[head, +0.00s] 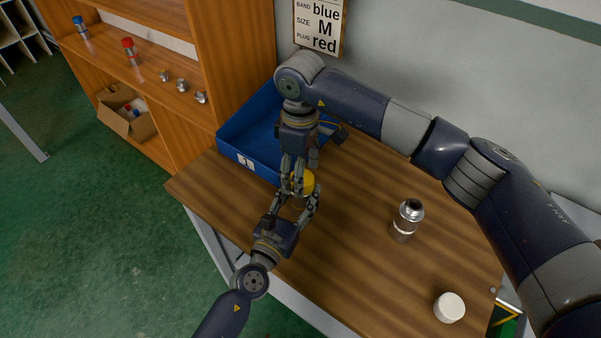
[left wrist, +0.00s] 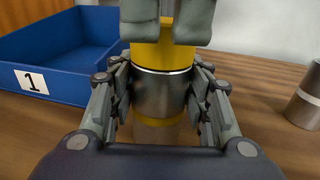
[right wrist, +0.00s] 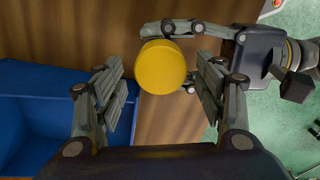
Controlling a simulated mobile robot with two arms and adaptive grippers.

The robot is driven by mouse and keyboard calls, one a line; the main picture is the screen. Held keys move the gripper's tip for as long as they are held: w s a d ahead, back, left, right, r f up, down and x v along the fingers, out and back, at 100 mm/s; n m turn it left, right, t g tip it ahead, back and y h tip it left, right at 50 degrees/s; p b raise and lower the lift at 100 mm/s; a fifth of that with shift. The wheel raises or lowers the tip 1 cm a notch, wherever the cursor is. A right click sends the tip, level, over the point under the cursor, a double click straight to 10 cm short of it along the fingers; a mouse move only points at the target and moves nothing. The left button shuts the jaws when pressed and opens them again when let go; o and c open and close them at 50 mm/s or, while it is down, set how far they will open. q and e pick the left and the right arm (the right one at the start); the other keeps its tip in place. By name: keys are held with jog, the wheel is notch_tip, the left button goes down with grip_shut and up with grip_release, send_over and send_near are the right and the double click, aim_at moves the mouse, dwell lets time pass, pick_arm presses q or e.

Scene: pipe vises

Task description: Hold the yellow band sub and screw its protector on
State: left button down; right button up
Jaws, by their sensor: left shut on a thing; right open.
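The yellow band sub (left wrist: 163,94) is a metal cylinder with a yellow band low on its side. It stands upright in my left gripper (head: 291,208), which is shut on it above the table. The yellow protector (head: 304,182) sits at its top, with a thin dark seam between them in the left wrist view; I cannot tell how tightly it is seated. My right gripper (right wrist: 162,88) comes down from above, open, with its fingers on either side of the protector (right wrist: 161,67). The right wrist view shows space between the fingers and the protector.
A blue bin (head: 235,127) labelled 1 stands just behind the grippers. Another metal sub (head: 407,219) and a white cap (head: 449,307) stand on the table's right part. A wooden shelf (head: 172,95) with several parts is at left. The table's middle is clear.

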jog(key=shift+r, duration=1.75)
jog(key=shift+c, duration=0.3)
